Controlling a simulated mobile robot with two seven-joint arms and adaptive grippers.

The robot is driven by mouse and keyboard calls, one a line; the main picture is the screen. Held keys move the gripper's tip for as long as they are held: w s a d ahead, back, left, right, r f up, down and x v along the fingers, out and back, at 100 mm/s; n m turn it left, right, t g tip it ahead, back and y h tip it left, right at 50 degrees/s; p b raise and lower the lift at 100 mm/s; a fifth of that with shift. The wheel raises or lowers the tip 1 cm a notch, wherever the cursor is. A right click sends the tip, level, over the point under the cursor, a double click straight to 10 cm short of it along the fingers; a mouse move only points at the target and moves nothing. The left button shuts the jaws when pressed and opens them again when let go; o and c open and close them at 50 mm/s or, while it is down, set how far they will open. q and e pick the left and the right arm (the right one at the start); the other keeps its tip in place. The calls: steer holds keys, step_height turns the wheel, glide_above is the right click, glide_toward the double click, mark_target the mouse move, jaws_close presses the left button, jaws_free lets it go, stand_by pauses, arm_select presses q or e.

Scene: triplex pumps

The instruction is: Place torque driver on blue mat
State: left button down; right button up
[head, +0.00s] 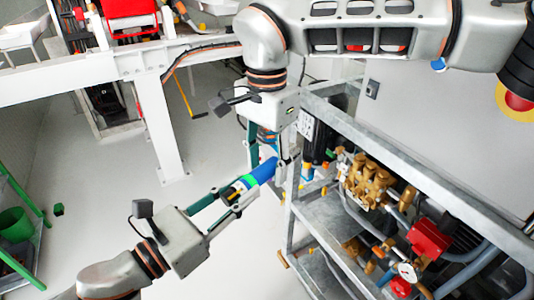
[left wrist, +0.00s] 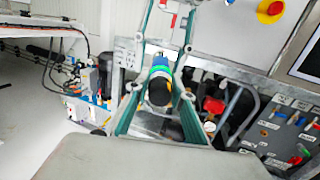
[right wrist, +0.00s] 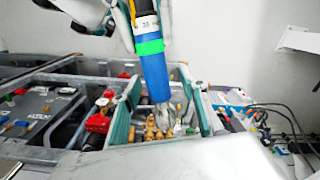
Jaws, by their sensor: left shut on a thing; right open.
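The torque driver (head: 261,172) has a blue body, a green band and a dark end with yellow. My left gripper (head: 238,194) is shut on it near the dark end and holds it in the air beside the metal frame. In the left wrist view the driver (left wrist: 158,90) shows nearly end-on. My right gripper (head: 270,157) comes down from above and is open, its fingers near the blue end. In the right wrist view the driver's blue end (right wrist: 154,78) reaches in between the open green fingers; contact cannot be told. I cannot make out a blue mat.
The metal pump frame (head: 320,215) with brass pump parts (head: 368,182) and a red block (head: 428,238) stands close on the right. A white beam structure (head: 150,70) runs along the back left. A green bin (head: 15,225) is at the far left. Grey floor between is clear.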

arm_select(q)
steer(key=shift+r, duration=0.1)
arm_select(e)
jaws_close()
arm_select(q)
steer(key=c, duration=1.6)
jaws_free()
steer(key=shift+c, duration=0.2)
